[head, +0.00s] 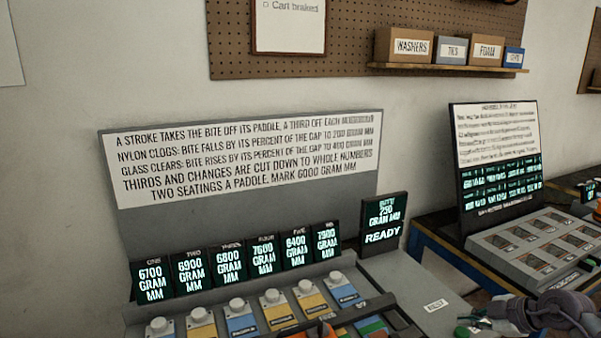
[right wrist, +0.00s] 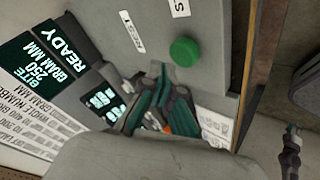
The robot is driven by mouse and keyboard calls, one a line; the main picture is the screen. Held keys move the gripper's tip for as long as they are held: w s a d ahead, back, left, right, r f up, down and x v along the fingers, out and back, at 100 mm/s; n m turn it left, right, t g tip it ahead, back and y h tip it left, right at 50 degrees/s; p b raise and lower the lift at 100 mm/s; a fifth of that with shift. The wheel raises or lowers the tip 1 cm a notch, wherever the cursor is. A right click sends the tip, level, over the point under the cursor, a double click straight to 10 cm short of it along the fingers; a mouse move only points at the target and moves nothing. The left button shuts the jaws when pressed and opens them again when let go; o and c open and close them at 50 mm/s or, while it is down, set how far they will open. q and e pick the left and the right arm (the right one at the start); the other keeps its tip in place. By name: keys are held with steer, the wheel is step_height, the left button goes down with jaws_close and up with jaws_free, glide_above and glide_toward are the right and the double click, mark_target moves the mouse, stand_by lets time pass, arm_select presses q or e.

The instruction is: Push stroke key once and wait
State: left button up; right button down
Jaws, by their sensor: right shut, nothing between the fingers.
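A round green key (right wrist: 184,52) sits on a grey panel in the right wrist view, beside a partly cut-off label starting with S. Green also shows at the bottom edge of the head view (head: 462,332). My right gripper (right wrist: 162,88) is shut and empty, just beside the green key; I see no contact. In the head view it comes in from the lower right (head: 484,320). The bite display (head: 384,222) reads READY, with a bite that looks like 250 gram mm. My left gripper is not visible.
A rule board (head: 245,155) stands behind the displays. White knobs on coloured plates (head: 241,323) line the console front. A small white label (head: 436,305) lies on the panel. Another console (head: 540,250) stands at the right. Boxes (head: 403,46) sit on a wall shelf.

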mark_target(465, 333)
steer(key=shift+f, duration=0.15)
stand_by(0.4)
steer(key=shift+f, duration=0.3)
steer(key=shift+f, duration=0.55)
stand_by(0.7)
steer(key=shift+r, duration=0.1)
steer(key=shift+r+p, duration=0.85)
steer(key=shift+p, duration=0.45)
step_height(465, 333, up, 6)
steer(key=p, duration=0.7)
